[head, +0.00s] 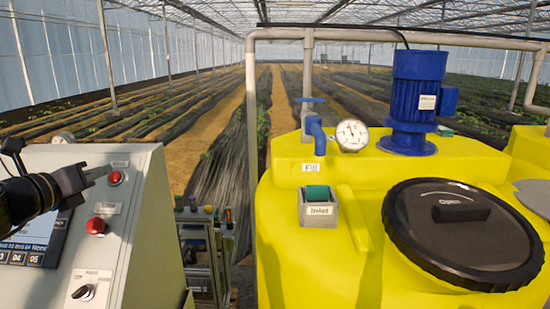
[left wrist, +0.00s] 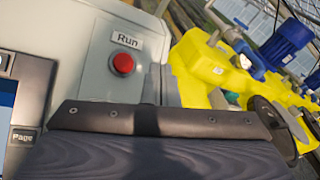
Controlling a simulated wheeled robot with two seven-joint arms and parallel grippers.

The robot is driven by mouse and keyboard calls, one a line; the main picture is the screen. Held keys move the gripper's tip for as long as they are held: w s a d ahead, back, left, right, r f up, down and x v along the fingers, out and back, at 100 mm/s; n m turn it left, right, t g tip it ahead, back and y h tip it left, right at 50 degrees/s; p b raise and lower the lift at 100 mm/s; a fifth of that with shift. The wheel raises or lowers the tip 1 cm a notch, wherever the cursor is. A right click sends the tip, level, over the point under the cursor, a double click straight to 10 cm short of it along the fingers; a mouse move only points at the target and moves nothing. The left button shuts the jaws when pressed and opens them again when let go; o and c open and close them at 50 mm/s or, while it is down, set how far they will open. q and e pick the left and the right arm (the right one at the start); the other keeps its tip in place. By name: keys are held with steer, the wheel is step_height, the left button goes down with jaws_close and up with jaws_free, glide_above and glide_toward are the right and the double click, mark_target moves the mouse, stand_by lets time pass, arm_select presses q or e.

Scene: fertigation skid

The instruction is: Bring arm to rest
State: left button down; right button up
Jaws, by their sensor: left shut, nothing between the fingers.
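My left gripper (head: 98,174) comes in from the left in the head view, over the sloped face of the grey control panel (head: 125,255). Its fingers are shut with nothing between them. Their tips are close beside the upper red button (head: 115,178); I cannot tell whether they touch it. A second red button (head: 96,226) sits lower on the panel. In the left wrist view a red button (left wrist: 122,64) labelled "Run" shows clear of the dark part across the bottom of the picture. My right gripper is not in view.
A dark rotary knob (head: 83,292) and a screen (head: 35,238) are on the panel. A yellow tank (head: 310,260) with a black lid (head: 463,235), a blue motor (head: 413,100) and a gauge (head: 352,135) stands at right. A small rack (head: 203,250) stands between.

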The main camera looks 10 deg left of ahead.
arm_select(q)
steer(key=s+d+f+m+g+h+b, duration=0.1)
steer(key=s+d+f+m+g, duration=0.2)
steer(key=s+d+f+m, duration=0.45)
steer(key=s+d+f+m+g+h+b, duration=0.1)
steer(key=s+d+f+m+g+h, duration=0.3)
steer(key=d+f+m, duration=0.65)
steer(key=s+d+f+m+g+y+b, duration=0.2)
steer(key=s+d+f+m+g+y, duration=0.1)
steer(key=s+f+m, duration=1.1)
steer(key=m, duration=0.5)
steer(key=shift+s+f+g+y, duration=0.15)
steer(key=shift+s+g+y, duration=0.05)
steer(key=shift+g+y, duration=0.2)
